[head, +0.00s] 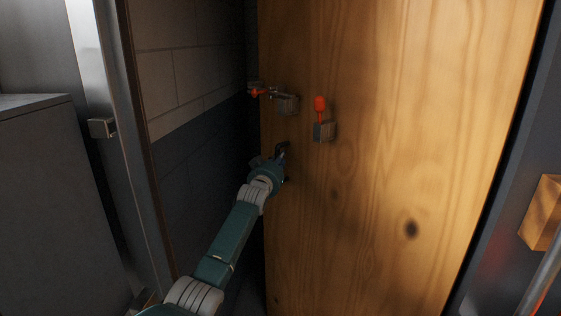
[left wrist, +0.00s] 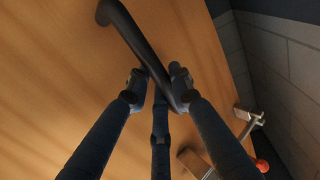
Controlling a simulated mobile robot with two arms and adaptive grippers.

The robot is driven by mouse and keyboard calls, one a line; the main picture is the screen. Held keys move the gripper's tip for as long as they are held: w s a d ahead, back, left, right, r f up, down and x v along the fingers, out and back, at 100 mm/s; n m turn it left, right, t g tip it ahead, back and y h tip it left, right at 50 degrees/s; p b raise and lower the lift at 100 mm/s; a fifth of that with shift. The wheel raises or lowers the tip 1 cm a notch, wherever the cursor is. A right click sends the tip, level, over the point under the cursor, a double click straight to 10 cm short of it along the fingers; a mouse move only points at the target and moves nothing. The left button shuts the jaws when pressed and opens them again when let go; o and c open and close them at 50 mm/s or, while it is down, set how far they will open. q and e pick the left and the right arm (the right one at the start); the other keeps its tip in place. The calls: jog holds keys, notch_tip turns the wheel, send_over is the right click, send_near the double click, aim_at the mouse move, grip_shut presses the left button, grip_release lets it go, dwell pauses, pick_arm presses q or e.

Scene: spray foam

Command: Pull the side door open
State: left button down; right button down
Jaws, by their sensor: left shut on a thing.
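The wooden side door (head: 400,170) stands ajar, with a gap between its left edge and the door frame. A dark bar handle (left wrist: 122,28) sits on its face near that edge. My left gripper (head: 281,155) reaches in from the left at the handle. In the left wrist view the fingers of my left gripper (left wrist: 160,88) are closed around the handle's bar. The arm and gripper hide most of the handle in the head view. My right gripper is not in view.
A grey latch with a red knob (head: 320,104) is on the door above the handle. Another latch (head: 287,104) projects past the door's edge. A brick wall (head: 185,70) shows through the gap. A grey cabinet (head: 50,190) stands left; a wooden block (head: 543,212) is at right.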

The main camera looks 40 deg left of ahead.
pick_arm(q)
jog(key=shift+f, duration=0.35)
jog(key=c, duration=1.6)
grip_release()
jog(key=shift+o, duration=0.2)
jog(key=shift+r, duration=0.15)
jog(key=shift+s+d, duration=0.1)
jog(key=v, duration=1.1)
jog(key=shift+s, duration=0.3)
